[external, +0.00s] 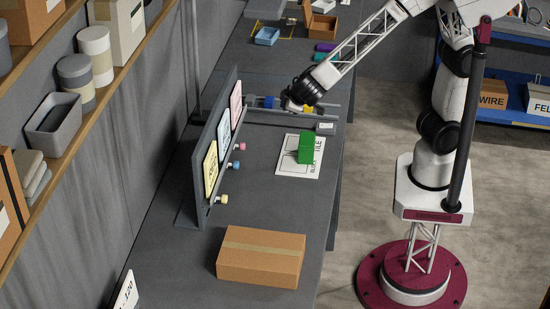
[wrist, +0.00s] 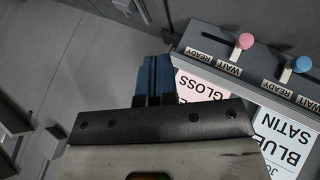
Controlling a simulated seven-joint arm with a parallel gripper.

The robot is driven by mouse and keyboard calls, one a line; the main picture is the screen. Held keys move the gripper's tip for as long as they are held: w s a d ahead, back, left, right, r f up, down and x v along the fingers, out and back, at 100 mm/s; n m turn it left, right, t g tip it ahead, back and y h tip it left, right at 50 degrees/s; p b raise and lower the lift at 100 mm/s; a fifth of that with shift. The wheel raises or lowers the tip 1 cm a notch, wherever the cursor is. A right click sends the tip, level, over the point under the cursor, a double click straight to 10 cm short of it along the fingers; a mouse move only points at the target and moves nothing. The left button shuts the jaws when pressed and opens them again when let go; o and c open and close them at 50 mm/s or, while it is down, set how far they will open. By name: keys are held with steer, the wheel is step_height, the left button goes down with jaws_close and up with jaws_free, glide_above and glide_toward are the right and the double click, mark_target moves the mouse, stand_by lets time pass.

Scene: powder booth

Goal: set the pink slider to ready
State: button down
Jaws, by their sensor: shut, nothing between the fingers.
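The pink slider's round knob (wrist: 245,40) stands out from the grey panel in the wrist view. Its stem is at the end by the WAIT label (wrist: 228,70), with the READY label (wrist: 200,56) to the left. In the external view the pink knob (external: 236,147) is small, on the panel's right face. My gripper (wrist: 154,62) shows its blue fingers together and empty, left of the panel's end and apart from the knob. In the external view my gripper (external: 262,102) is beyond the panel's far end.
A blue knob (wrist: 301,64) sits right of the pink one, and a yellow knob (external: 223,198) is nearer the camera. A green block (external: 306,147) stands on a printed sheet (external: 289,168). A cardboard box (external: 260,268) lies on the bench front.

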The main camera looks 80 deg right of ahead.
mark_target(241, 144)
steer(key=w+a+f+t, duration=0.1)
steer(key=w+a+f, duration=0.1)
steer(key=a, duration=0.5)
steer(key=w+a+f+n+t, duration=0.1)
steer(key=w+a+f+t, duration=0.1)
steer(key=a, duration=0.4)
steer(key=shift+w+a+f+y, duration=0.4)
steer(key=shift+w+f, duration=0.25)
steer(key=shift+w, duration=0.05)
steer(key=shift+w+f, duration=0.1)
steer(key=shift+x, duration=4.9)
steer(key=shift+d, duration=0.15)
steer(key=shift+d, duration=3.85)
